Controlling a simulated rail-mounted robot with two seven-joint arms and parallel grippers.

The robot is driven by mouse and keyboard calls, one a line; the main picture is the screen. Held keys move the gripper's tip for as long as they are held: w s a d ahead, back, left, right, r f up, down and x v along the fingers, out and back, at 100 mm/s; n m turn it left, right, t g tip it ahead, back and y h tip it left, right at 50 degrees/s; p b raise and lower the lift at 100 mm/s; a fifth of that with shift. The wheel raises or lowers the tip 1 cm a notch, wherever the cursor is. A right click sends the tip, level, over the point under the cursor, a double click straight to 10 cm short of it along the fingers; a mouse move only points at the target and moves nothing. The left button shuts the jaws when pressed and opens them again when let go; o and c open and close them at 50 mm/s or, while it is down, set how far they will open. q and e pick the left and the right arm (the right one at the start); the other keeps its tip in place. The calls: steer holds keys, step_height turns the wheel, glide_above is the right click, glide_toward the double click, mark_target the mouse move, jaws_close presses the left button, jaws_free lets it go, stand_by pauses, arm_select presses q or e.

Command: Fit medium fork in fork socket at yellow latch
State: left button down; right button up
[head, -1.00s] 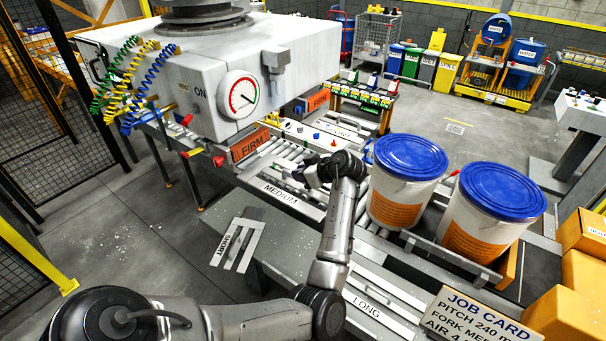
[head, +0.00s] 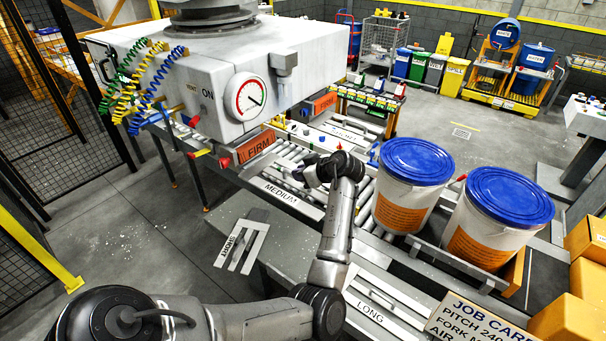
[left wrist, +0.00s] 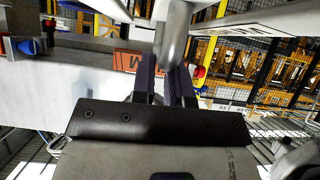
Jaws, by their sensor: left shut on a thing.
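The medium fork (head: 282,193) shows as a pale strip marked MEDIUM, beside my left gripper over the rollers. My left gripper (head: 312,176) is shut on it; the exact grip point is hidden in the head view. A small yellow piece (head: 201,153), which looks like the yellow latch, sits low on the left side of the white machine head (head: 180,85). The fork socket itself cannot be made out. My right gripper is not in view.
The short fork (head: 236,245) lies on a grey bench, and the long fork (head: 385,318) lies nearer. Two blue-lidded pails (head: 404,212) stand at right. An orange FIRM sign (head: 255,148) is below the machine head. Grey floor is open at left.

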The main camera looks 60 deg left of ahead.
arm_select(q)
steer(key=shift+s+a+r, duration=0.1)
steer(key=shift+s+a, duration=0.25)
steer(key=shift+a, duration=0.25)
steer(key=c, duration=1.1)
jaws_free()
steer(key=shift+o, duration=0.2)
steer(key=shift+f, duration=0.2)
steer(key=shift+w+d+r, duration=0.2)
steer(key=shift+d, duration=0.15)
steer(key=b+v, duration=0.3)
steer(key=v, duration=1)
steer(key=shift+r, duration=0.15)
steer(key=shift+a, duration=0.1)
